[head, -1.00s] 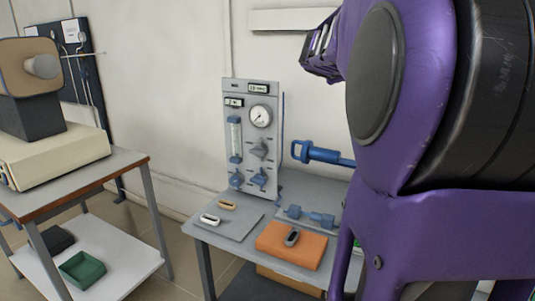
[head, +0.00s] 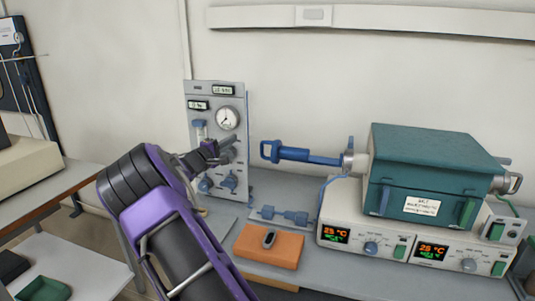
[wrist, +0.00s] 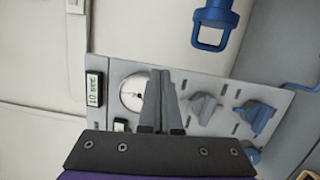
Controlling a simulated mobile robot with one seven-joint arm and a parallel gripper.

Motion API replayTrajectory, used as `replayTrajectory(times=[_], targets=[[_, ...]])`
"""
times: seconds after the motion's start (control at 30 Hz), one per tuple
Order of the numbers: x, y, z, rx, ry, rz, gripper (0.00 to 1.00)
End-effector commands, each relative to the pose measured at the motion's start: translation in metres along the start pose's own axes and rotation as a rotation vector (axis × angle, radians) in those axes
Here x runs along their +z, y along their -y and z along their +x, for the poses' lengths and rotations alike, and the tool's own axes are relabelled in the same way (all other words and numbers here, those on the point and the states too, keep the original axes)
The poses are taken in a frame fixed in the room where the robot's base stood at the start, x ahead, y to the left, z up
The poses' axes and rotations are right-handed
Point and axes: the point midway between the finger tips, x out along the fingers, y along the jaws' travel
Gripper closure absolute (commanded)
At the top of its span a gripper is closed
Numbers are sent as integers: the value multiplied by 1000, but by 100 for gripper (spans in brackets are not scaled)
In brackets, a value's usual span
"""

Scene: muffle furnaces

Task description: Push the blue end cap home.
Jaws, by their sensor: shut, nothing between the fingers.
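The blue end cap (head: 294,154), as I take it, is the blue piece with a loop handle at its left end. A narrower blue shaft runs right from it to the metal fitting (head: 348,160) on the left side of the teal furnace (head: 440,165). In the wrist view the blue loop and body (wrist: 213,38) show at the top, right of the fingers. My gripper (head: 228,153) is shut and empty, in front of the gauge panel and left of the loop, apart from it. In the wrist view its fingertips (wrist: 160,76) lie together over the panel. How far the cap is seated is hard to tell.
The grey gauge panel (head: 217,100) with dial and knobs stands close behind my gripper. An orange block (head: 268,247) and a tray with blue fittings (head: 283,215) lie on the bench below. Control units (head: 385,252) support the furnace. The space above the cap looks clear.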

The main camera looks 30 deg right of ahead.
Motion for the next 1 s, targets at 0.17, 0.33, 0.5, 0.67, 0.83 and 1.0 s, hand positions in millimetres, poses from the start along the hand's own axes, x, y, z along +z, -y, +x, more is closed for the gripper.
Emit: replayTrajectory(times=[0.17, 0.33, 0.5, 0.67, 0.83, 1.0], targets=[[-2, 77, 9, -37, 19, 56, 100], [-2, 95, 14, -45, 25, 77, 100], [0, 96, 38, -46, 26, 78, 100], [0, 98, 70, -46, 25, 78, 100], [0, 99, 94, -46, 24, 78, 100], [4, 98, 112, -46, 25, 76, 100]])
